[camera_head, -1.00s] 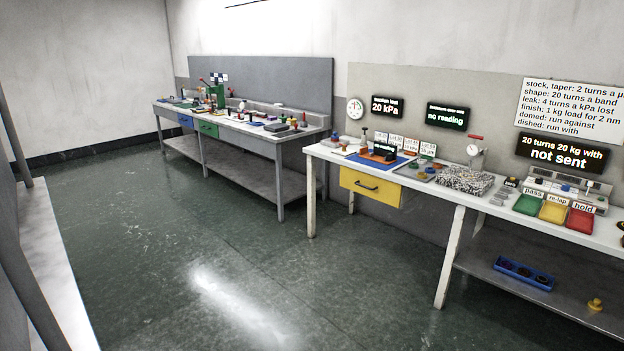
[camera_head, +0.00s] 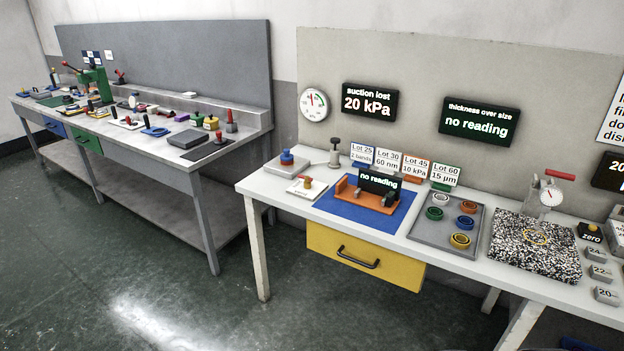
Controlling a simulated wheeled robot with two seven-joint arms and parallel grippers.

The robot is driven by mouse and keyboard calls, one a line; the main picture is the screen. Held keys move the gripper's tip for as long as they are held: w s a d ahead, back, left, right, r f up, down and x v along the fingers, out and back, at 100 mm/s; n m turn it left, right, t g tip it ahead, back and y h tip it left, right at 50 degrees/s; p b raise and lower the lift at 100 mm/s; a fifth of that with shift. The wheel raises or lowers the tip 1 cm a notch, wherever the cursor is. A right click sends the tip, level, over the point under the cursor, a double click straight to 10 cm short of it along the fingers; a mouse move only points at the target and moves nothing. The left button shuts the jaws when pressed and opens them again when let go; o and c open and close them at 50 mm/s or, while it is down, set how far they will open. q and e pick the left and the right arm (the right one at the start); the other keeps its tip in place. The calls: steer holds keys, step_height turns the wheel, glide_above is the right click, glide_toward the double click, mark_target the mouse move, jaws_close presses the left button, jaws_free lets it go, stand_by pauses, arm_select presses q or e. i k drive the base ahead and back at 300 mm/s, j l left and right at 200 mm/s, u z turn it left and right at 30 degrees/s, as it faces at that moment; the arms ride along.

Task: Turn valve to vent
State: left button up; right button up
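A small white plate (camera_head: 298,191) with an orange-brown knob (camera_head: 308,182) lies near the left front of the white bench; it looks like the valve. Faint lettering shows on the plate's front, too small to read surely, and the knob's setting is unclear. A round dial gauge (camera_head: 314,104) hangs on the wall, beside a display (camera_head: 369,102) reading "suction lost 20 kPa". Neither of my grippers shows.
The white bench (camera_head: 267,188) also carries a blue mat (camera_head: 340,207) with an orange stand, a grey tray (camera_head: 424,232) of coloured rings, and a speckled block (camera_head: 537,250). A yellow drawer (camera_head: 330,248) is shut below. A grey bench (camera_head: 204,164) stands left. Floor in front is open.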

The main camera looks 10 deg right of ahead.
mark_target(307, 178)
steer(key=i+j+z, duration=0.15)
steer(key=i+z, duration=0.25)
steer(key=i+u, duration=0.2)
steer(key=u, duration=0.15)
steer(key=i+l+u, duration=0.15)
steer(key=u, duration=0.2)
steer(key=i+l+u, duration=0.4)
steer(key=i+l, duration=0.25)
steer(key=i+l+u, duration=0.15)
steer(key=i+l, duration=0.2)
steer(key=l, duration=0.25)
